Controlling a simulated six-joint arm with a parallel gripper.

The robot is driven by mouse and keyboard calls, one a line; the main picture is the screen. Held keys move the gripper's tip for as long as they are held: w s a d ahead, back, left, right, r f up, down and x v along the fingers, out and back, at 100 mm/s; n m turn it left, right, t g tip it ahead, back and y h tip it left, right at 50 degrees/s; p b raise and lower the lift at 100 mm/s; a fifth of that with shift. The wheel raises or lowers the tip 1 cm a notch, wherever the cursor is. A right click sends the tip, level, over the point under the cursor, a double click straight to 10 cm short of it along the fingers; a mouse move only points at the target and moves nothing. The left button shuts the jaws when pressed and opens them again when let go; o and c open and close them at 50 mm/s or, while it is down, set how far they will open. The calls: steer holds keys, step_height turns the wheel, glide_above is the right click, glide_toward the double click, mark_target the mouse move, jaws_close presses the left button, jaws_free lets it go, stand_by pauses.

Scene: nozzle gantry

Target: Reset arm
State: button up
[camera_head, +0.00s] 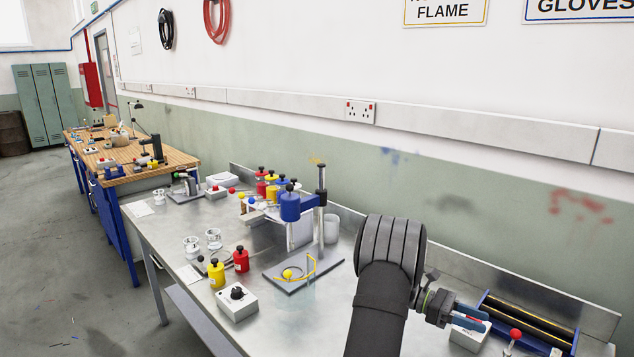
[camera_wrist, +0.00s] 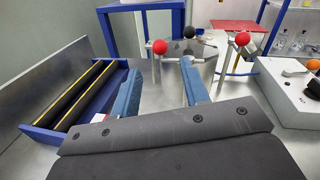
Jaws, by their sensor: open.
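My gripper (camera_head: 470,312) is at the right of the head view, over the right part of the steel bench. In the wrist view my gripper (camera_wrist: 163,88) shows two blue fingers spread apart with nothing between them. The nozzle gantry (camera_head: 322,205) stands left of my arm, with a blue holder (camera_head: 290,206) on its post. Its base plate (camera_head: 325,270) carries a yellow ball and a thin yellow curved strip. My gripper is well apart from the gantry.
A blue tray (camera_wrist: 50,137) with black and yellow bars lies left of the fingers. A rod with a red ball (camera_wrist: 160,47) stands beyond them; a white control box (camera_wrist: 291,97) is right. Yellow and red bottles (camera_head: 241,261) and a white knob box (camera_head: 237,303) occupy the bench's left.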

mark_target(513, 330)
steer(key=x, duration=0.9)
steer(key=shift+n+t, duration=0.4)
steer(key=shift+w+a+n+t+h, duration=0.15)
steer(key=shift+a+n+t+h, duration=0.15)
steer(key=shift+t+h, duration=0.25)
steer(key=shift+n+t+h, duration=0.25)
steer(key=shift+n+t, duration=0.15)
steer(key=shift+t, duration=0.15)
steer(key=n+t, duration=0.1)
steer(key=t, duration=0.1)
steer(key=a+n+t+h, duration=0.1)
steer(key=n+t, duration=0.1)
steer(key=t, duration=0.1)
steer(key=w+n+t, duration=0.1)
steer(key=t, duration=0.1)
steer(key=shift+a+n+h, duration=0.3)
steer(key=shift+n, duration=0.1)
